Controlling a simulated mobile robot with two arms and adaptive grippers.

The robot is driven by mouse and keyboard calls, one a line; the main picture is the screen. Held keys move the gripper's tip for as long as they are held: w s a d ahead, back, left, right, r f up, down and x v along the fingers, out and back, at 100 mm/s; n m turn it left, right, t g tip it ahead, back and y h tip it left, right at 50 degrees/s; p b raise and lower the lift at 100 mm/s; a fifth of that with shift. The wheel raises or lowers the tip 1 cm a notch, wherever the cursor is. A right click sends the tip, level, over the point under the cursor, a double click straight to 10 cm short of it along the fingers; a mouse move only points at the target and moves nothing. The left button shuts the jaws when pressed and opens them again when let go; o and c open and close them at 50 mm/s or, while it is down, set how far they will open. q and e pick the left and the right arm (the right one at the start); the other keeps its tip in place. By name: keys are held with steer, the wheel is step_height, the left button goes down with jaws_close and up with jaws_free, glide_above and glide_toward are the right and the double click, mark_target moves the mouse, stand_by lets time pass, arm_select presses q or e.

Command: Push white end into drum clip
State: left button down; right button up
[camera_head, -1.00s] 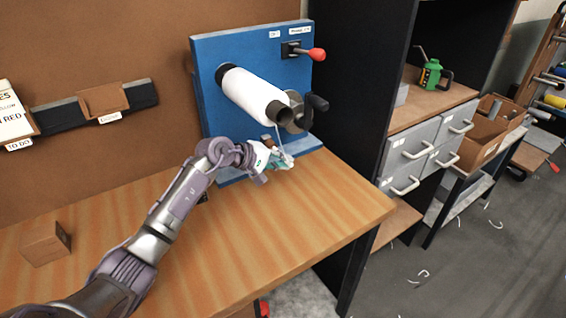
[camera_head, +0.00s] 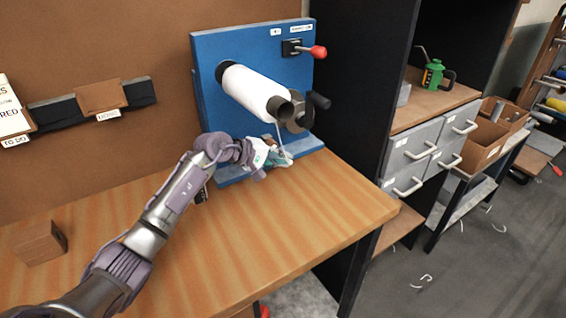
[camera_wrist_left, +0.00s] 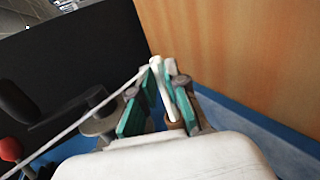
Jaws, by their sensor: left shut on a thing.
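The white drum (camera_head: 252,90) sticks out from the blue panel (camera_head: 210,58), with a dark end facing outward. A thin white cord (camera_head: 279,132) runs from the drum's outer end down to my left gripper (camera_head: 281,159). My left gripper is low in front of the panel, below the drum end. In the left wrist view, the cord (camera_wrist_left: 88,115) slants up to a white end (camera_wrist_left: 163,86) between the teal pads of my left gripper (camera_wrist_left: 157,95), which is shut on it. I cannot make out the drum clip. My right gripper is not in view.
A crank handle (camera_head: 319,101) sits beside the drum end. A red-knobbed lever (camera_head: 318,52) is at the panel's upper right. A brown block (camera_head: 40,245) lies at the table's left. The table (camera_head: 280,215) in front is clear. A dark cabinet side (camera_head: 355,110) stands to the right.

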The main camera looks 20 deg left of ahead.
arm_select(q)
steer(key=shift+w+a+b, duration=0.3)
steer(key=shift+a+b, duration=0.15)
steer(key=shift+b, duration=0.05)
steer(key=c, duration=1.1)
jaws_free()
steer(key=shift+a+r, duration=0.1)
steer(key=v, duration=1.2)
